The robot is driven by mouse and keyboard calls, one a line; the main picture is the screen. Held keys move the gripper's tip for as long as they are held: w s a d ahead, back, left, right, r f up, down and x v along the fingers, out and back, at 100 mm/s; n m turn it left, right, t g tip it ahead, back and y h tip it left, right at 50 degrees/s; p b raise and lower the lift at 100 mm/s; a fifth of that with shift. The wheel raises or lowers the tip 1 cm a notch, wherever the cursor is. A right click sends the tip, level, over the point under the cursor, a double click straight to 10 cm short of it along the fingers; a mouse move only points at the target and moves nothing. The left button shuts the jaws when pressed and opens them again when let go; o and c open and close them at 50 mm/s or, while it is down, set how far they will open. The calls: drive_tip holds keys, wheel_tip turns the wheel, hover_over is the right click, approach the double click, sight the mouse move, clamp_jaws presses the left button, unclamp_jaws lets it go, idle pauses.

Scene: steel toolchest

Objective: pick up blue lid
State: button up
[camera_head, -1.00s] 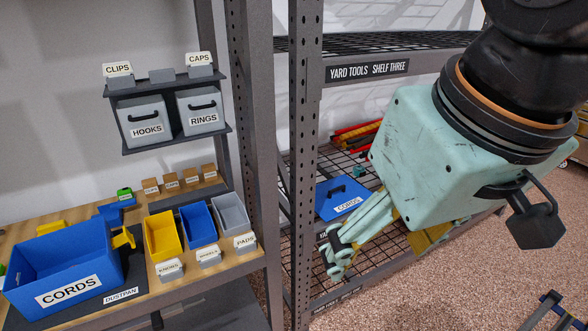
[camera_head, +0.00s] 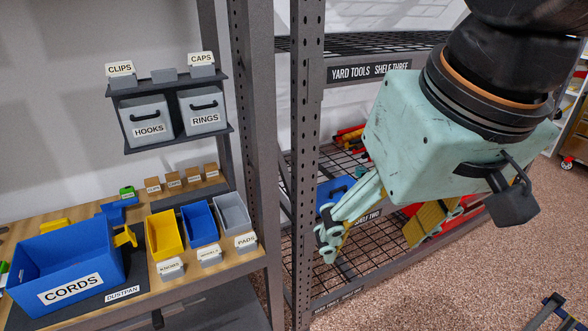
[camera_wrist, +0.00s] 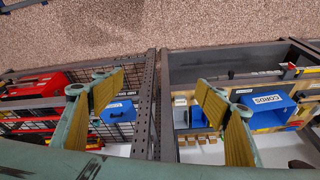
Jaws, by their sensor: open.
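The blue lid (camera_head: 334,188) lies on the wire shelf of the yard tools rack. In the head view my gripper's near finger covers much of it, including its handle. In the wrist view the lid (camera_wrist: 118,111) shows its dark handle and white label, just to the right of the left finger. My gripper (camera_head: 370,243) is open and empty, in front of the rack and apart from the lid. In the wrist view both yellow-padded fingers are spread wide around my gripper's middle (camera_wrist: 160,88), with a rack post between them.
A perforated steel post (camera_head: 304,150) stands left of the lid. Red tools (camera_head: 350,135) lie behind it on the shelf. The blue CORDS bin (camera_head: 70,262) stands on the bench at left beside small coloured bins.

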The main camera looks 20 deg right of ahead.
sight(339, 189)
drive_tip(key=w+d+m+p, duration=0.2)
drive_tip(key=w+m, duration=0.1)
drive_tip(key=w, duration=0.6)
drive_tip(key=w+d+r+m+y+p, duration=0.1)
drive_tip(key=w+m, duration=0.3)
drive_tip(key=w, duration=0.4)
drive_tip(key=w+d+m+p, duration=0.2)
drive_tip(key=w+m, duration=0.1)
drive_tip(key=w, duration=0.6)
drive_tip(key=w+d+f+m+p, duration=0.2)
drive_tip(key=w+d+f+m, duration=0.25)
drive_tip(key=w, duration=0.35)
drive_tip(key=w+d+f+m+p, duration=0.1)
drive_tip(key=w+d+f+m, duration=0.3)
drive_tip(key=w, duration=0.3)
drive_tip(key=w+d+f+m+p, duration=0.2)
drive_tip(key=w+d+f+m, duration=0.4)
drive_tip(key=f, duration=0.4)
drive_tip(key=w+d+f+m+p, duration=0.1)
drive_tip(key=w+d+f+m, duration=0.6)
drive_tip(key=w+f, duration=0.3)
drive_tip(key=shift+d+f+t+p, duration=0.35)
drive_tip(key=shift+d+f, duration=0.25)
drive_tip(key=shift+d, duration=0.15)
drive_tip(key=shift+f+m, duration=0.1)
drive_tip(key=shift+m, duration=0.15)
